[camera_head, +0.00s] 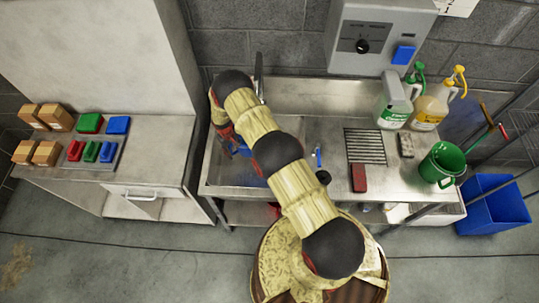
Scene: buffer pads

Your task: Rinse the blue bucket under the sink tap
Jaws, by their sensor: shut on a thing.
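My arm reaches over the steel sink (215,172) at the left end of the counter. My gripper (230,138) is low over the basin, largely hidden behind my own arm. It is shut on a blue thing, which I take to be the blue bucket (243,150); only small blue patches show beside the arm. Whether it touches the basin floor cannot be told. Whether water runs cannot be seen.
A blue bin (493,205) stands on the floor. A left cabinet (150,172) holds boxes and coloured pads.

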